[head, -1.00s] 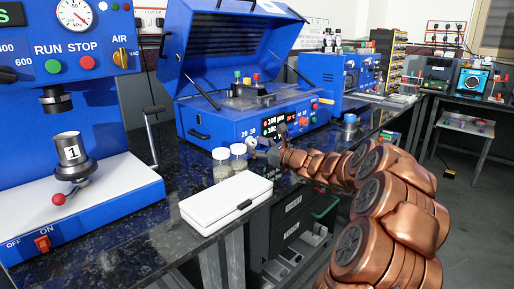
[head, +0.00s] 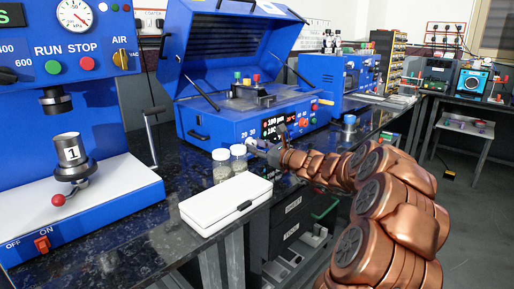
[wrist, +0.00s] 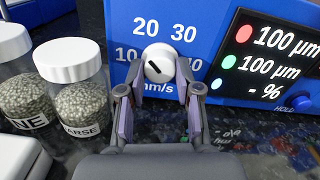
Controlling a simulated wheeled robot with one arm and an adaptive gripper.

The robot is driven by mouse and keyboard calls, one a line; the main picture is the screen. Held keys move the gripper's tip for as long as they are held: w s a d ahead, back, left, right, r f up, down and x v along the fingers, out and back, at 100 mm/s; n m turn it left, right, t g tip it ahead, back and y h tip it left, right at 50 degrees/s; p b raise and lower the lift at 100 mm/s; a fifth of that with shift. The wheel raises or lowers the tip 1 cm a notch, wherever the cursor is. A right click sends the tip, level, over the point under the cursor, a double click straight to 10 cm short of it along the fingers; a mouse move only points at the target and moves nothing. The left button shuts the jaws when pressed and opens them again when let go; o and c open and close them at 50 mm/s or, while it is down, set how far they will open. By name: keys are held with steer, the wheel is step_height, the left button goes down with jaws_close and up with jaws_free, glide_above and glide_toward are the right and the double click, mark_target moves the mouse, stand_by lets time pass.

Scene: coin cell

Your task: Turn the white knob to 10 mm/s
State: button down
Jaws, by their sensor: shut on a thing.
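The white knob (wrist: 158,62) is on the blue front panel of the coater, among the speed labels 20, 30 and 10, with "mm/s" below. A short dark slanted mark shows on its face; I cannot tell for sure which end is the pointer. My gripper (wrist: 158,78) has one finger on each side of the knob and is shut on it.
Two glass jars of grey granules (wrist: 82,98) stand close left of my gripper. A white case (head: 226,203) lies in front of them on the dark bench. A display (wrist: 275,55) with several lights is right of the knob. A blue press stands far left.

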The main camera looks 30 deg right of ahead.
steer(key=shift+n, duration=0.3)
steer(key=n+b, duration=0.4)
steer(key=shift+f, duration=0.15)
steer(key=shift+n+b, duration=1.15)
steer(key=shift+n, duration=0.95)
steer(key=c, duration=0.8)
jaws_free()
steer(key=shift+r, duration=0.2)
steer(key=shift+s+d, duration=0.1)
steer(key=v, duration=1.1)
steer(key=shift+s+d, duration=0.15)
steer(key=shift+s, duration=0.25)
